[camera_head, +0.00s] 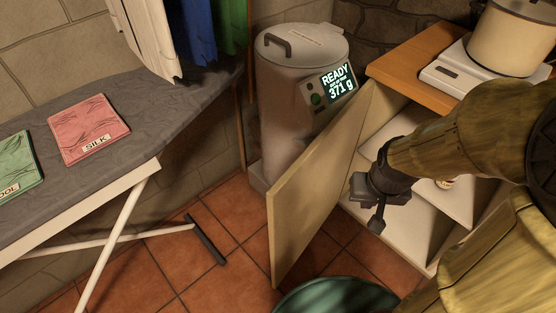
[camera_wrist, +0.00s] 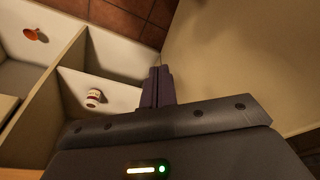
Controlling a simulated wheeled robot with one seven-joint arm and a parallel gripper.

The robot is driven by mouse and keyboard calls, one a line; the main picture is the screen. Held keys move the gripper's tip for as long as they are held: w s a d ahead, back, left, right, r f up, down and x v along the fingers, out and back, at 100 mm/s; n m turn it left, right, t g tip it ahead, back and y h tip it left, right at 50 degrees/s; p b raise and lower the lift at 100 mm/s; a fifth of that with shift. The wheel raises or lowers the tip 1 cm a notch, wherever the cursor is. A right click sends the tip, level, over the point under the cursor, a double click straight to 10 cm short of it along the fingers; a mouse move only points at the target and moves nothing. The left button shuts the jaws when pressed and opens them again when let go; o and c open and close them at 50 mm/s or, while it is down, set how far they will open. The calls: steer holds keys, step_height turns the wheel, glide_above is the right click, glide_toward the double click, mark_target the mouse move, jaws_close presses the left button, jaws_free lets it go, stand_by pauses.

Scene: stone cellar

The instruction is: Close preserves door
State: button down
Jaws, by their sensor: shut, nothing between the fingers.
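The preserves door (camera_head: 318,192) is a pale wooden panel standing wide open from the left side of a low cabinet (camera_head: 402,215). In the wrist view the door (camera_wrist: 235,55) fills the right side. My gripper (camera_head: 377,222) is shut and empty, at the cabinet's open front, to the right of the door's inner face. The shut fingers (camera_wrist: 158,88) also show in the wrist view, close to the door; I cannot tell whether they touch it. A small white jar (camera_wrist: 94,98) stands inside the cabinet, mostly hidden behind my arm in the head view.
A metal canister (camera_head: 300,100) with a lit display stands behind the door. An ironing board (camera_head: 90,150) with folded cloths is at left. A green round tub (camera_head: 335,298) sits on the floor in front. A scale with a pot (camera_head: 510,42) is on the cabinet top.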

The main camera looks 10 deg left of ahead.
steer(key=w+a+r+n+p, duration=0.1)
steer(key=a+r+p, duration=0.1)
steer(key=r+p, duration=1.2)
steer(key=w+a+r+n+p, duration=0.1)
steer(key=w+r+p, duration=0.1)
steer(key=r+p, duration=1.15)
steer(key=w+a+f+n+g+h, duration=0.1)
steer(key=a+f+n+g, duration=0.1)
steer(key=a+f+n, duration=0.3)
steer(key=w+a+f+n+g+h+p, duration=0.1)
steer(key=a+f+n, duration=0.4)
steer(key=a+f, duration=0.6)
steer(key=w+a+g, duration=0.1)
steer(key=a, duration=0.6)
steer(key=shift+w+f, duration=0.25)
steer(key=shift+f, duration=0.15)
steer(key=shift+f, duration=0.15)
